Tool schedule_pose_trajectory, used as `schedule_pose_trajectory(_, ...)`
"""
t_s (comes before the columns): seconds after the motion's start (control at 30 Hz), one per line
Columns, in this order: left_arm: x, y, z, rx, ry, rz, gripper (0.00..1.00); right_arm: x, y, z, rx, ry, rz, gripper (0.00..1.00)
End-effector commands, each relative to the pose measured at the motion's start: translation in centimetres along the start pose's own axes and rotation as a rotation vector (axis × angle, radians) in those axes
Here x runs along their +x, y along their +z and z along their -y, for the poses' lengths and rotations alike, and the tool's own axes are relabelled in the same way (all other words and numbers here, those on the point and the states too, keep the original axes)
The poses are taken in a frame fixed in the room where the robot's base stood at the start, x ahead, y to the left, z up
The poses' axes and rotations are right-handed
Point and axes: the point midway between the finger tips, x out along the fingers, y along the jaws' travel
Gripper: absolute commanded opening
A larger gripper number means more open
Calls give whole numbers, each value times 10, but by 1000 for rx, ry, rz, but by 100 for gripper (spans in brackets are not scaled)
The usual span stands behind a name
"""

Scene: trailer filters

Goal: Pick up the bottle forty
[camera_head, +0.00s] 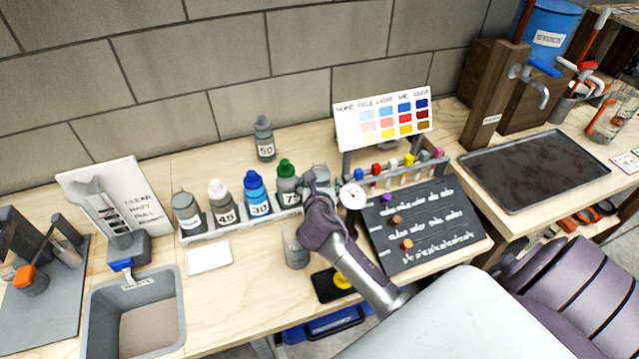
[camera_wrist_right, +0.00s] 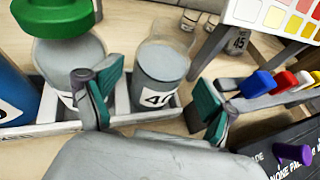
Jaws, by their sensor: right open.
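The bottle forty (camera_wrist_right: 158,78), a grey container with a clear upper part and a "40" label, stands upright at the right end of the white rack (camera_head: 228,225). In the head view its top (camera_head: 321,172) shows just behind my right gripper (camera_head: 313,183), which hides most of it. In the right wrist view my right gripper (camera_wrist_right: 150,95) is open, with one finger on either side of the bottle's lower part in the picture. I cannot tell whether the fingers touch it. My left gripper is not in view.
The green-capped bottle (camera_head: 287,182) stands close left of bottle forty, beside bottles 30 (camera_head: 257,195) and 45 (camera_head: 221,203). A clear jar (camera_head: 296,250) stands in front. A dial (camera_head: 352,195) and a row of coloured pegs (camera_head: 408,165) are close on the right.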

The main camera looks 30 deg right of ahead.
Motion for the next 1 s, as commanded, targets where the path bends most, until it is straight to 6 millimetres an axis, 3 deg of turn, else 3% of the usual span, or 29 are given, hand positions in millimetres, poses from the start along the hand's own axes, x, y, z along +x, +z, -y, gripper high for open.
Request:
schedule_pose_trajectory(0.2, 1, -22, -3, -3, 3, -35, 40, 26, 0, 0, 1, -2, -2, 85)
schedule_pose_trajectory(0.4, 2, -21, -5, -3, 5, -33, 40, 54, -1, 0, 1, 0, -2, 85)
schedule_pose_trajectory(0.7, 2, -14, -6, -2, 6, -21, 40, 59, 0, 0, 1, 1, -2, 85)
schedule_pose_trajectory(0.77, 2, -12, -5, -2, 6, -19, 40, 59, 0, 0, 1, 1, -2, 78)
schedule_pose_trajectory(1.0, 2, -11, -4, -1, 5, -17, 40, 59, 0, 0, 1, 1, -2, 38)
